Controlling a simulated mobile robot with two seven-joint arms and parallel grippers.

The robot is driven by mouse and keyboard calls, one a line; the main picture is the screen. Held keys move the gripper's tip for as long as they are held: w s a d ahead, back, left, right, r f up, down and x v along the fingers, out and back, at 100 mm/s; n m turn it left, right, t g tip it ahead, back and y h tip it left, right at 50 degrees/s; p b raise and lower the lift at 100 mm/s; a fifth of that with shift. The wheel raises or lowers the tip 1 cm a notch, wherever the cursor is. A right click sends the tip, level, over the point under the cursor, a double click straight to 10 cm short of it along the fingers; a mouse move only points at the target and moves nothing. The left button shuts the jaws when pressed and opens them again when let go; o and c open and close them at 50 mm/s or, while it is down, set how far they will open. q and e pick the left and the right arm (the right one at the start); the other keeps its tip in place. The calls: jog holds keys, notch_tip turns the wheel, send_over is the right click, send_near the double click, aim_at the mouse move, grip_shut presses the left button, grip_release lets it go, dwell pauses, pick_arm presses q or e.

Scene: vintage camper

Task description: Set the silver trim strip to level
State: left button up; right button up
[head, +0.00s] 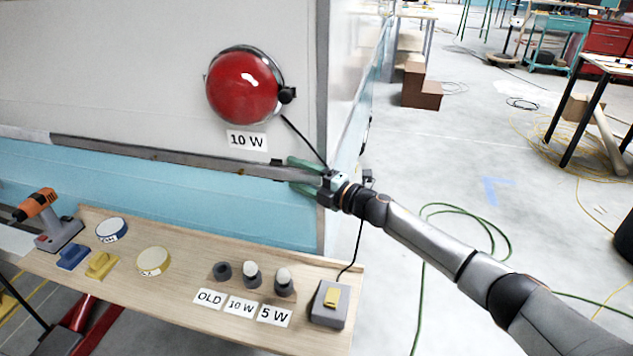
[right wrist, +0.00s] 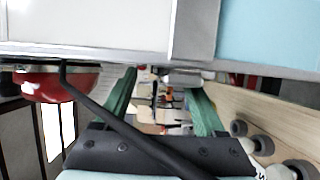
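The silver trim strip (head: 180,156) is a long, thin grey bar along the camper wall, between the white upper panel and the teal lower panel. In the head view it slopes down to the right; the slanted view does not let me tell whether it is truly level. My right gripper (head: 299,175) is at its right end, with one green finger above the strip and one below. In the right wrist view the fingers (right wrist: 165,95) stand wide apart, with a grey end piece near their tips; firm contact is not visible. My left gripper is not in view.
A red round lamp (head: 244,86) with a "10 W" label is on the wall above. Its black cord passes by my gripper. The wooden shelf (head: 190,284) below holds a drill (head: 45,218), tapes, sockets and a grey switch box (head: 329,304). Floor to the right is open, with green hose.

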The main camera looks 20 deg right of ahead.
jog(key=v, duration=1.2)
